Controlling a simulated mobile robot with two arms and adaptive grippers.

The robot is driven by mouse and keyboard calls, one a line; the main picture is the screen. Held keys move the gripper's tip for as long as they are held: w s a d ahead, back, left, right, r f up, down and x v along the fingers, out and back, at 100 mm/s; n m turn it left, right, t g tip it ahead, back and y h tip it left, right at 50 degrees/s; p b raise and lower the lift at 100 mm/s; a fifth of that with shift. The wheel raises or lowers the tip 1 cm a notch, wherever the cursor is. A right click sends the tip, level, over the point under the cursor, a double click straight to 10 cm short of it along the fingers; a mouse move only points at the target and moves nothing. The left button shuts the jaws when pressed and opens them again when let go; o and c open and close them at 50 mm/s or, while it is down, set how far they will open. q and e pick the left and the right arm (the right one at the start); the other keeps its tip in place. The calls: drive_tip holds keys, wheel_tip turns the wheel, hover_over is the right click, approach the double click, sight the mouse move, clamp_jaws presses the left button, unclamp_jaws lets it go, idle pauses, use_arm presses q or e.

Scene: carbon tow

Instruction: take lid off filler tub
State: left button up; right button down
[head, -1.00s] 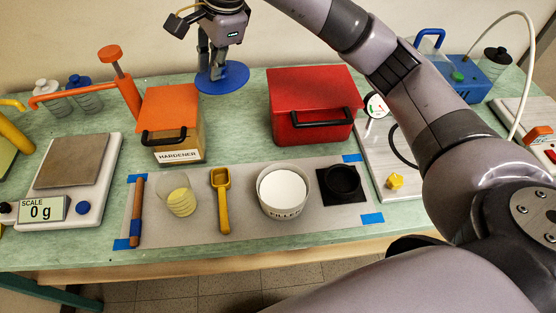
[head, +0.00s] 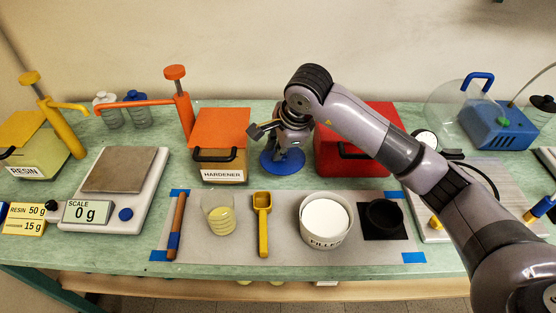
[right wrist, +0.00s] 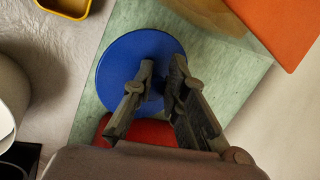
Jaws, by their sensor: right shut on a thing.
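The filler tub (head: 326,232) is a white round tub standing uncovered on the grey mat, with white filler showing inside. The blue round lid (head: 271,167) is away from the tub, behind it, between the hardener box and the red box. My right gripper (head: 287,148) points down over the lid and is shut on it near its middle. In the right wrist view the lid (right wrist: 118,72) shows below the fingers (right wrist: 162,76); the exact grip point is partly hidden. I cannot tell whether the lid touches the table. My left gripper is not in view.
The hardener box (head: 221,178) stands left of the lid and the red box (head: 335,152) right of it, both close. The grey mat (head: 285,250) also holds a yellow scoop (head: 262,225), a clear cup (head: 219,218) and a black dish (head: 383,216). The scale (head: 118,195) is left.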

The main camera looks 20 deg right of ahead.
sight(278, 162)
wheel_tip(278, 162, down, 5)
drive_tip(key=shift+r, duration=0.15)
drive_tip(key=c, duration=1.7)
unclamp_jaws()
drive_tip(key=shift+o, duration=0.3)
